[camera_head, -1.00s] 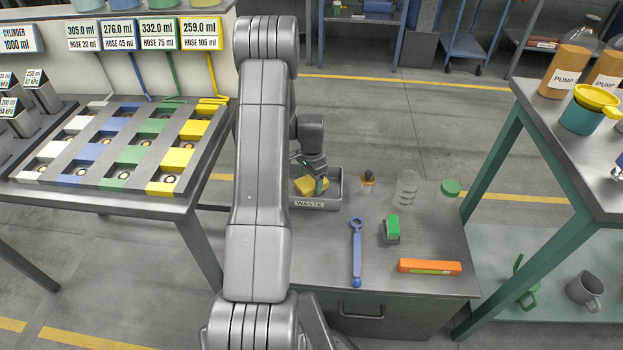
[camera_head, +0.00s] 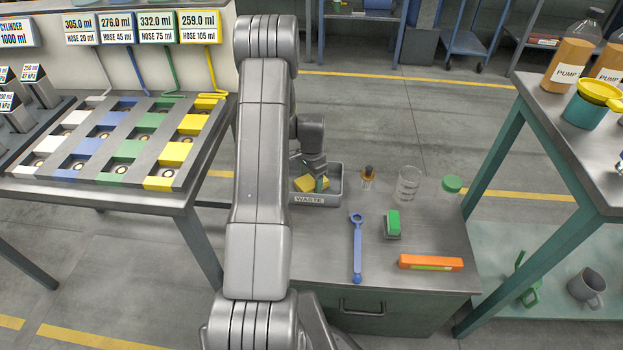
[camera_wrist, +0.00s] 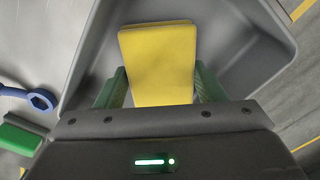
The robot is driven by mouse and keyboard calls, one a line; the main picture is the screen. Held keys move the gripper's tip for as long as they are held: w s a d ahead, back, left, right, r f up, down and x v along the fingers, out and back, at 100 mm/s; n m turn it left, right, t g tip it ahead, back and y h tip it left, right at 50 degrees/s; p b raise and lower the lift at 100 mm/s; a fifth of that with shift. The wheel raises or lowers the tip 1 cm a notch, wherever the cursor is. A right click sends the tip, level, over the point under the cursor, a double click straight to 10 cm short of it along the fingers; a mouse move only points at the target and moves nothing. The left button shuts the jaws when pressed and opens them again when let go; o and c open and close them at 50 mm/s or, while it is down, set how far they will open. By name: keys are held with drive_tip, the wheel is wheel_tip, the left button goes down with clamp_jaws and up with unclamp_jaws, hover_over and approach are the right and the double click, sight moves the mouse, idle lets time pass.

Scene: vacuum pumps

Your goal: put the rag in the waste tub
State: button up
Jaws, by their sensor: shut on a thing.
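The yellow rag (camera_head: 312,183) is inside the grey waste tub (camera_head: 318,201), which stands at the back left of the low cabinet top. The rag also shows in the wrist view (camera_wrist: 158,60), flat between my green fingers, with the tub's grey wall (camera_wrist: 85,60) around it. My gripper (camera_head: 318,186) reaches down into the tub and is shut on the rag. Whether the rag touches the tub's floor I cannot tell. The arm hides the tub's left end in the head view.
On the cabinet top are a blue wrench (camera_head: 357,250), a green-topped block (camera_head: 393,224), an orange bar (camera_head: 430,263), a clear glass (camera_head: 408,184), a small brown-topped item (camera_head: 368,177) and a green lid (camera_head: 451,185). Pump bottles (camera_head: 567,65) stand on the right table.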

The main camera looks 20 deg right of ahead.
drive_tip(key=shift+f, duration=0.25)
drive_tip(key=o, duration=0.9)
drive_tip(key=shift+o, duration=0.2)
wheel_tip(320, 180, up, 14)
drive_tip(key=p, duration=0.1)
drive_tip(key=shift+f, duration=0.1)
clamp_jaws()
idle(0.4)
idle(0.6)
